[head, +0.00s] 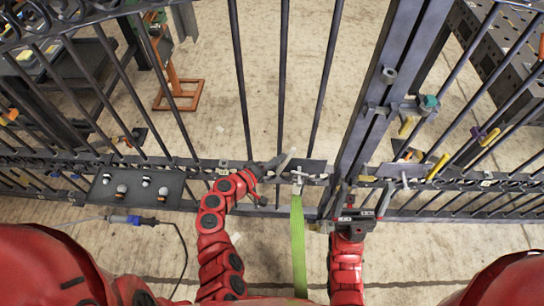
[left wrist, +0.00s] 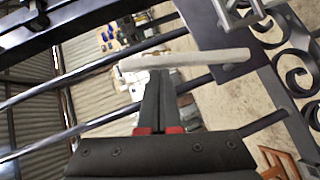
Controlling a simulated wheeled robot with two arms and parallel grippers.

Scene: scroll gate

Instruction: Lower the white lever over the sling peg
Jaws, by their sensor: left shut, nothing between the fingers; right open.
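The white lever (head: 287,158) sticks up at a slant beside a dark plate on the gate's middle rail. In the left wrist view the lever (left wrist: 190,60) is a pale bar lying across the fingertips. My left gripper (head: 271,166) is shut and empty, its tips close to the lever; whether they touch is unclear. The shut fingers also show in the left wrist view (left wrist: 160,75). The green sling (head: 298,245) hangs from metal fittings (head: 297,180) just right of the lever; the peg is too small to make out. My right gripper (head: 367,193) is open, right of the sling.
The gate's bars and scrollwork rail (head: 485,182) span the view, with a thick upright post (head: 366,120) right of centre. A dark panel with knobs (head: 135,188) is at left. An orange stand (head: 178,92) is behind the gate.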

